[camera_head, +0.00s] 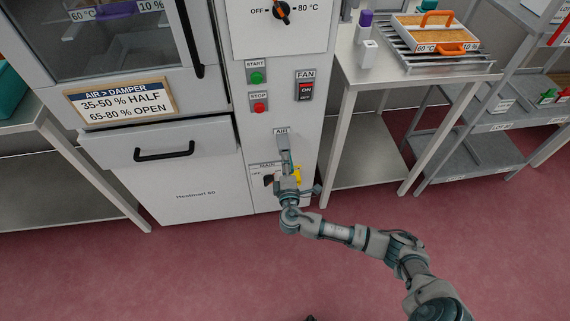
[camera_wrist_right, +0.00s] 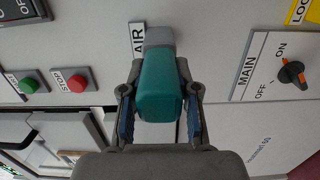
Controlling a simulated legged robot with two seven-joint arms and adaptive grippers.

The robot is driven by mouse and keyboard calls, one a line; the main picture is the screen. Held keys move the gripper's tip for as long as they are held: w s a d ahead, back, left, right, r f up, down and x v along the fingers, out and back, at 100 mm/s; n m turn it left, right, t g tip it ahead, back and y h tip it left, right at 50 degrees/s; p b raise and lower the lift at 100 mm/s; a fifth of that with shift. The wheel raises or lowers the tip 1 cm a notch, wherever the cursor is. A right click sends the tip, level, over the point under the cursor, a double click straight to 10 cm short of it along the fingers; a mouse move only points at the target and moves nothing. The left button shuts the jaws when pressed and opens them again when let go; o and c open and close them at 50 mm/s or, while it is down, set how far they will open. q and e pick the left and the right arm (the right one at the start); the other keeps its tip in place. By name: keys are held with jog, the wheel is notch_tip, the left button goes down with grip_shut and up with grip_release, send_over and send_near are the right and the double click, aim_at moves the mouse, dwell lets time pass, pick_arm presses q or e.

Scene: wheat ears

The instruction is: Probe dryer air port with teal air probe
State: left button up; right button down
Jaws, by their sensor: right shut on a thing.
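My right gripper (camera_wrist_right: 160,110) is shut on the teal air probe (camera_wrist_right: 161,88), with one finger on each side of its body. In the right wrist view, the probe's far end meets a grey block (camera_wrist_right: 159,36) beside the AIR label (camera_wrist_right: 138,40). Whether its tip is inside the port is hidden. In the head view, my right gripper (camera_head: 287,177) is at the lower front of the dryer (camera_head: 200,190), just below the AIR label (camera_head: 281,131). The probe is mostly hidden there by the gripper. My left gripper is not in view.
The MAIN switch (camera_wrist_right: 291,73) sits close beside the probe. START (camera_head: 257,78) and STOP (camera_head: 260,108) buttons and the FAN switch (camera_head: 305,86) are above. A steel table (camera_head: 365,165) stands right of the dryer. The red floor (camera_head: 200,270) in front is clear.

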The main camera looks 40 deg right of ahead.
jog(key=shift+w+d, duration=0.2)
jog(key=shift+d, duration=0.05)
jog(key=c, duration=0.8)
grip_release()
